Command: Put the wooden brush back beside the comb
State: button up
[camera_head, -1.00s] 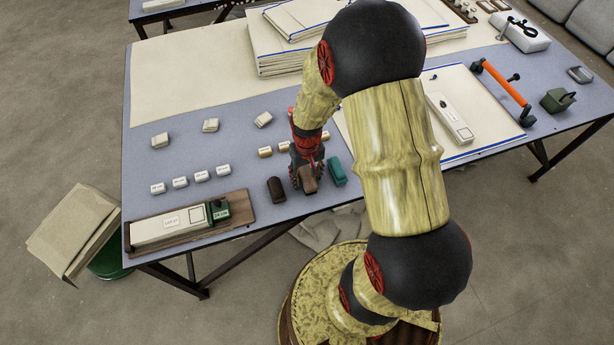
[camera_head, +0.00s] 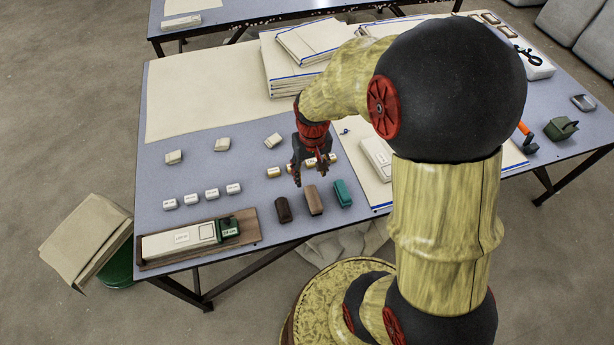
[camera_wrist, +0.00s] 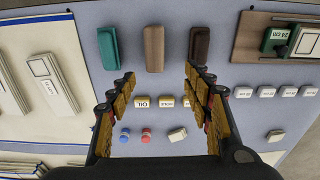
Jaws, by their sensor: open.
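The brown, wood-coloured block (camera_head: 314,200), which looks like the wooden brush, lies on the table's near edge between a dark brown block (camera_head: 283,210) and a teal block (camera_head: 342,193). In the wrist view the brown block (camera_wrist: 154,48) lies between the teal block (camera_wrist: 108,47) and the dark block (camera_wrist: 200,46), with narrow gaps on both sides. I cannot tell which of these is the comb. My gripper (camera_head: 311,176) is open and empty, raised behind the row; in the wrist view its fingertips (camera_wrist: 160,74) point toward the brown block, apart from it.
A wooden board (camera_head: 250,220) with a white labelled box (camera_head: 180,240) lies at the near left. Small white labelled blocks (camera_head: 212,193) stand behind it. Cloth stacks (camera_head: 290,72) lie at the back. The grey table (camera_head: 160,185) has bare space at left.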

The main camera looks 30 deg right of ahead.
jog(key=s+a+r+n+t, duration=0.1)
jog(key=s+a+r, duration=0.2)
jog(key=r, duration=0.4)
jog(key=s+a+r+n+t, duration=0.1)
jog(key=s+a+r, duration=0.3)
jog(key=r, duration=0.4)
jog(key=s+a+r+t, duration=0.3)
jog(key=s+a+r, duration=0.1)
jog(key=r, duration=0.4)
jog(key=shift+s+r+n, duration=0.2)
jog(key=shift+s+n, duration=0.2)
jog(key=shift+s, duration=0.4)
